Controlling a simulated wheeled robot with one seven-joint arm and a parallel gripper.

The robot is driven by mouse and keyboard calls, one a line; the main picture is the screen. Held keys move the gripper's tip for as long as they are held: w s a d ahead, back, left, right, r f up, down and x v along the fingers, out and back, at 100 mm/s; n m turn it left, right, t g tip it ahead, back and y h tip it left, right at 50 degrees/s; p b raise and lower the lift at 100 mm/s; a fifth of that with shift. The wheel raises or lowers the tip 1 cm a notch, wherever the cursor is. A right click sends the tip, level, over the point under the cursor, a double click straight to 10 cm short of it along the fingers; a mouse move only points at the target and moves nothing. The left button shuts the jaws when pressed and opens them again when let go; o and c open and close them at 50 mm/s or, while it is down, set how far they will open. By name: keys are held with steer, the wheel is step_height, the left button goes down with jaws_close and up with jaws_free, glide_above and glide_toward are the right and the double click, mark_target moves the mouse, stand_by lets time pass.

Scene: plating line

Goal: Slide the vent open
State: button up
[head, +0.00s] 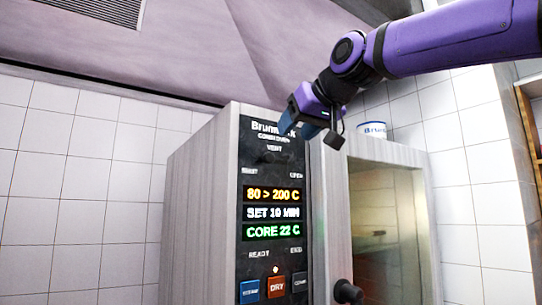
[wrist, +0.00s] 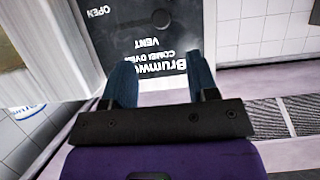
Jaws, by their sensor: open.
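The oven's control panel (head: 272,215) is black, with a VENT label between SHUT on the left and OPEN on the right. A dark round vent knob (head: 267,158) shows faintly below the label, nearer the SHUT side. In the wrist view, where the lettering is upside down, the vent knob (wrist: 161,18) lies beyond the fingertips, with OPEN to its left. My gripper (head: 299,127) is open and empty in front of the panel's top, near the brand lettering. Its two blue fingers also show in the wrist view (wrist: 163,72), apart from the knob.
Displays (head: 273,213) and several coloured buttons (head: 276,287) sit lower on the panel. A glass oven door (head: 385,230) is on the right, with a dark round knob (head: 347,292) beside it. A white tub (head: 372,130) stands on the oven top. Tiled wall (head: 80,190) lies left.

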mark_target(271, 155)
steer(key=x, duration=1)
steer(key=shift+w+a, duration=0.25)
steer(key=shift+a, duration=0.05)
